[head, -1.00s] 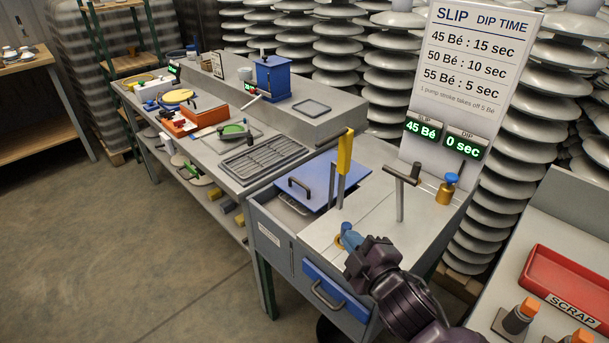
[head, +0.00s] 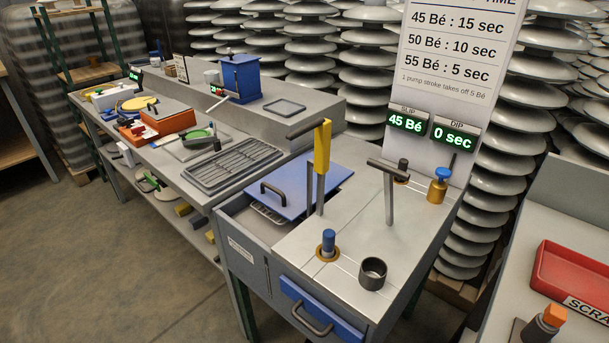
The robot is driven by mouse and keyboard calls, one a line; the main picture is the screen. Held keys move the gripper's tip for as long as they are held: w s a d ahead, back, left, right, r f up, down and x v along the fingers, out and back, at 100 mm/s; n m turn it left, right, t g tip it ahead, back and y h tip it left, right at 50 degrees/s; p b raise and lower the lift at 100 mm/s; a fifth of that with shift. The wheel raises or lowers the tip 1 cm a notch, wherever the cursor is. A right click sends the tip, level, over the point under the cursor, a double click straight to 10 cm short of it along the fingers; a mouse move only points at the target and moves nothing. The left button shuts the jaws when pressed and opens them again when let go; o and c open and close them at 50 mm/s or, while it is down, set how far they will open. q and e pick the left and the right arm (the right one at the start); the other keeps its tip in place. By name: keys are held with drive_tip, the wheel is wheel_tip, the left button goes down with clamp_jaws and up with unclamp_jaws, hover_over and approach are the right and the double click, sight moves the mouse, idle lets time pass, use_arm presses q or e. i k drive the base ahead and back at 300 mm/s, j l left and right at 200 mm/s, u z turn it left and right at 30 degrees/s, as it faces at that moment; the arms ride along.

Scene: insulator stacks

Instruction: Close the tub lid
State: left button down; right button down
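The blue tub lid (head: 313,186) with its dark bar handle (head: 287,198) lies at the left of the grey metal bench (head: 345,248). It looks slid back or raised over the tub (head: 237,208): an opening with a dark rack shows along the lid's front-left edge. I cannot tell exactly how the lid rests. Neither of my grippers is in view.
A yellow-handled upright (head: 322,148) and a grey T-handled post (head: 389,190) stand near the lid. A blue-topped plug (head: 328,242), a dark cup (head: 373,272) and a brass pump (head: 438,187) are on the bench. A red scrap tray (head: 575,278) is at right.

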sight(284, 190)
drive_tip(key=i+j+z, duration=0.15)
drive_tip(key=j+z, duration=0.2)
drive_tip(key=i+j+z, duration=0.1)
drive_tip(key=j+z, duration=0.25)
drive_tip(key=i+j+z, duration=0.15)
drive_tip(key=j, duration=0.65)
drive_tip(key=j+z, duration=0.15)
drive_tip(key=j, duration=0.65)
